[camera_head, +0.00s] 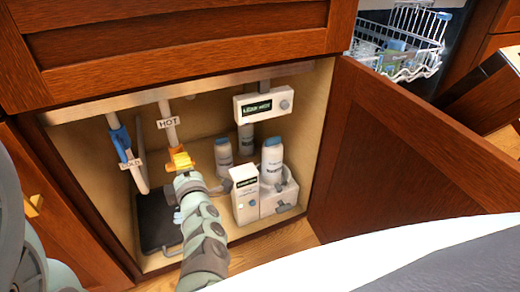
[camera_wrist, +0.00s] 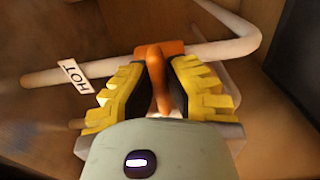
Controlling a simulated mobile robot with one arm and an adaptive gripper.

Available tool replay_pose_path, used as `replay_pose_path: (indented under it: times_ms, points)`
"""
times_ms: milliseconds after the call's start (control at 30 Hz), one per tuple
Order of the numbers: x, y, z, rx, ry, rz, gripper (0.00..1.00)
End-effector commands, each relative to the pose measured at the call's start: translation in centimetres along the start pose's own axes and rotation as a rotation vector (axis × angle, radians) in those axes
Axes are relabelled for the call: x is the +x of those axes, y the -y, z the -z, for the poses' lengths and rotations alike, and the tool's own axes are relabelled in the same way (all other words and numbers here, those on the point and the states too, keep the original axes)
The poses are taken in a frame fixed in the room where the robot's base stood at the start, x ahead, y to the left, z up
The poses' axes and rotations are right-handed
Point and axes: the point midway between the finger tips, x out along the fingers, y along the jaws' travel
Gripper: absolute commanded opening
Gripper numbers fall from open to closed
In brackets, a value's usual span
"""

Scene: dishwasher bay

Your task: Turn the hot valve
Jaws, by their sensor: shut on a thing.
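The hot valve is an orange handle on a white pipe, seen in the wrist view (camera_wrist: 158,75). A tag reading HOT (camera_head: 168,123) hangs on that pipe just above the valve in the head view. My gripper (camera_wrist: 158,88) has its yellow ridged fingers on both sides of the orange handle, shut on it. In the head view my gripper (camera_head: 180,158) reaches into the open cabinet below the tag, and it covers most of the valve. The handle lies lengthwise between the fingers in the wrist view.
A blue valve (camera_head: 121,145) with a COLD tag (camera_head: 131,163) is to the left. White bottles (camera_head: 271,165) and a white box (camera_head: 245,190) stand right of my arm. A white control unit (camera_head: 263,105) hangs above. The cabinet door (camera_head: 410,160) stands open at right.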

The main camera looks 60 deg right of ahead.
Motion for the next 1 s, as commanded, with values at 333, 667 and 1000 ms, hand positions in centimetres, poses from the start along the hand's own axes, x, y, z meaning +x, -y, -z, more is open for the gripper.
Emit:
replay_pose_path:
  times_ms: [333,667,1000]
  points:
    - [-0.07,0.43,-0.05,0.009,0.004,0.011,0.00]
    - [-0.03,0.26,-0.02,0.007,0.002,0.006,0.41]
    - [-0.14,0.13,-0.02,0.007,0.001,0.003,0.46]
